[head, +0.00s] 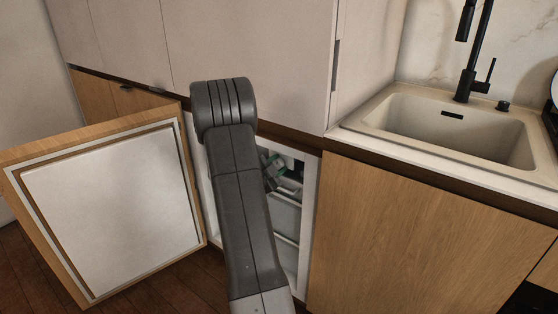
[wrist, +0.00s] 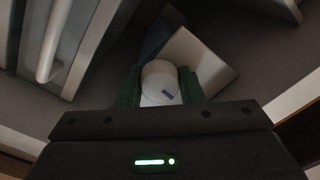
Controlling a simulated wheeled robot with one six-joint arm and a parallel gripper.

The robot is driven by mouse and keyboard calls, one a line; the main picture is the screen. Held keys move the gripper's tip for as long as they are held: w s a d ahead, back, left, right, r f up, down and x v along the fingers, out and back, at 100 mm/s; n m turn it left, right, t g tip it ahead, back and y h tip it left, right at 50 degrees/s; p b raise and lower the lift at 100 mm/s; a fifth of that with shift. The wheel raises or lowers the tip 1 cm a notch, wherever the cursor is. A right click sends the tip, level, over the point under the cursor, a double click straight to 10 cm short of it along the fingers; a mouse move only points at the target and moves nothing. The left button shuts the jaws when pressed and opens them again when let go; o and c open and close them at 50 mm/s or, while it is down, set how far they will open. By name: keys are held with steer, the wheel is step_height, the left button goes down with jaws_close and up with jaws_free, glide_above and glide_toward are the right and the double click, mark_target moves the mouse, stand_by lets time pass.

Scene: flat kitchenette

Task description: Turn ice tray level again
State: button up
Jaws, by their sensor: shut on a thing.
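My gripper (wrist: 160,98) is shut on a pale round knob (wrist: 160,76) in the wrist view, with a green finger on each side of it. Behind the knob, a pale flat piece (wrist: 205,62) stands tilted, its edges slanting across the picture. It seems to be part of the ice tray, but most of its shape is dark or hidden. In the head view my gripper (head: 273,165) is inside the open fridge compartment (head: 312,190), largely hidden behind my arm. The ice tray cannot be made out there.
The fridge door (head: 115,205) stands wide open to the left. Lower shelves or drawers (head: 285,218) show inside. A wooden cabinet front (head: 415,235) closes off the right side, below the sink (head: 455,125). A pale rail (wrist: 57,40) runs at the wrist view's left.

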steer(key=shift+n+p, duration=0.45)
steer(key=shift+n, duration=0.45)
steer(key=shift+f, duration=0.1)
steer(key=o, duration=1)
steer(key=shift+c, duration=0.2)
steer(key=shift+a, duration=0.1)
steer(key=p+v, duration=0.1)
steer(key=v, duration=1.3)
steer(key=shift+w, duration=0.1)
